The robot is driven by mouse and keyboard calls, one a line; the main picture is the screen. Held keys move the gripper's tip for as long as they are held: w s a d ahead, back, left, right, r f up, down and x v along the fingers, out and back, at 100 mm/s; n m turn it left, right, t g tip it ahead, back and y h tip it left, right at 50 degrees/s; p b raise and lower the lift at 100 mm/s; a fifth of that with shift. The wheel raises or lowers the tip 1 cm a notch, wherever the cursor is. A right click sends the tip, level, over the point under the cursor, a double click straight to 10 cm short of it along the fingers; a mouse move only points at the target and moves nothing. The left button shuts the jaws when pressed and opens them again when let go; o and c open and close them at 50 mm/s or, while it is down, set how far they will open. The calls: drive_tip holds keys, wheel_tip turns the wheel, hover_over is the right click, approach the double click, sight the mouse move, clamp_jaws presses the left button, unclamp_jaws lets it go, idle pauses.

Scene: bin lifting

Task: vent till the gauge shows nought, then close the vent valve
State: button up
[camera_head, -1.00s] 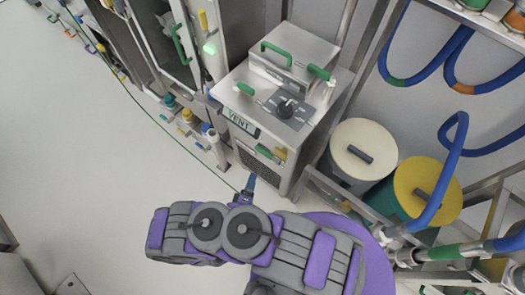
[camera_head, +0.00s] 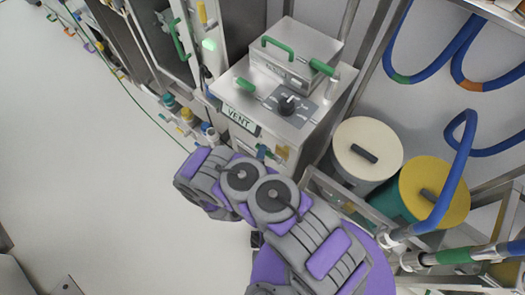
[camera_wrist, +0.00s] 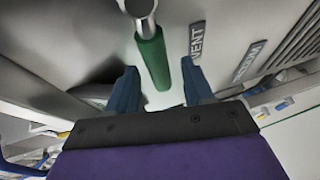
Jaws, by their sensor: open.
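The steel cabinet (camera_head: 305,80) has a VENT label (camera_head: 241,120) on its upper front edge, also legible in the wrist view (camera_wrist: 196,42). A green-sleeved handle (camera_wrist: 153,62) on a silver rod lies between the two blue fingers of my gripper (camera_wrist: 159,68) in the wrist view. The fingers are apart, with gaps to the handle on both sides. In the head view my gripper is hidden behind my purple and grey arm. A black knob (camera_head: 287,105) sits on a dark marked plate on the cabinet top. I cannot make out a gauge reading.
Green handles (camera_head: 245,86) and a lidded box (camera_head: 295,52) are on the cabinet top. A cream-lidded drum (camera_head: 365,140) and a yellow-lidded drum (camera_head: 440,180) stand to the right, near blue hoses (camera_head: 458,150). The pale floor (camera_head: 90,190) at left is open.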

drive_tip(key=shift+b+x, duration=0.3)
drive_tip(key=shift+x, duration=1.1)
drive_tip(key=shift+c, duration=0.2)
clamp_jaws()
